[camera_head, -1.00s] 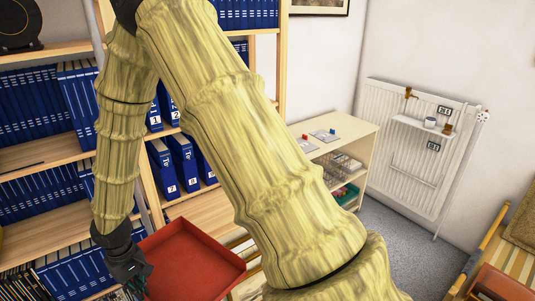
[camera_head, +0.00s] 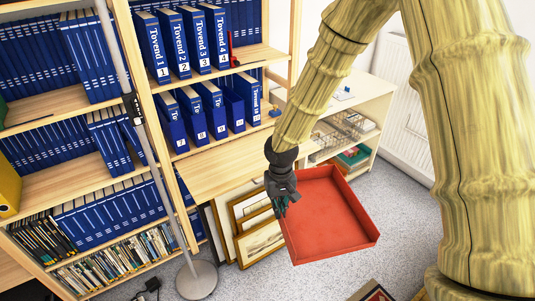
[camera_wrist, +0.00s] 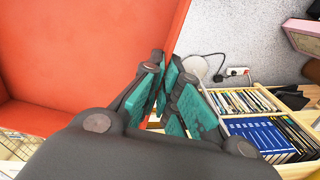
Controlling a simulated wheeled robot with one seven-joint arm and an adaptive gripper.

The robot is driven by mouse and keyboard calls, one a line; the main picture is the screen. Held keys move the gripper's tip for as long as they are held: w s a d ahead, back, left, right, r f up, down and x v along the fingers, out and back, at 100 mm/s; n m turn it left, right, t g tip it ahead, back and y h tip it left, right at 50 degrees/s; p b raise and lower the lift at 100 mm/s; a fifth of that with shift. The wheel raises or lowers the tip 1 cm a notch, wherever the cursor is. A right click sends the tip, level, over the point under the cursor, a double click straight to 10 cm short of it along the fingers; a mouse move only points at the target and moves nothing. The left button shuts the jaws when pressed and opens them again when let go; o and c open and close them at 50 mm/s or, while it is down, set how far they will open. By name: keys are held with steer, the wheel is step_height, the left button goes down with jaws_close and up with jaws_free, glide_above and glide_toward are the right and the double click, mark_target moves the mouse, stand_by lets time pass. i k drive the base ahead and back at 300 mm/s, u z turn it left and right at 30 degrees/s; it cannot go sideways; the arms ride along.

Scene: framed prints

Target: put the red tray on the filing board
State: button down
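The red tray (camera_head: 325,220) is a shallow square tray held in the air, roughly level, at the middle right of the head view. My gripper (camera_head: 279,196) is at its left rim, shut on that wall. In the wrist view the tray (camera_wrist: 80,60) fills the left side, and the teal-padded fingers (camera_wrist: 172,80) close at its edge. The exact contact is partly hidden by the fingers. The bare wooden board (camera_head: 225,165) jutting out below the blue binders appears to be the filing board. The tray is to its right and apart from it.
Blue binders (camera_head: 205,108) stand just above and behind the board. A lamp pole with a round base (camera_head: 197,279) rises in front of the shelves. Framed prints (camera_head: 258,240) lean below the board. A low shelf (camera_head: 365,105) stands behind the tray.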

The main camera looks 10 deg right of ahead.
mark_target(249, 155)
steer(key=i, duration=1)
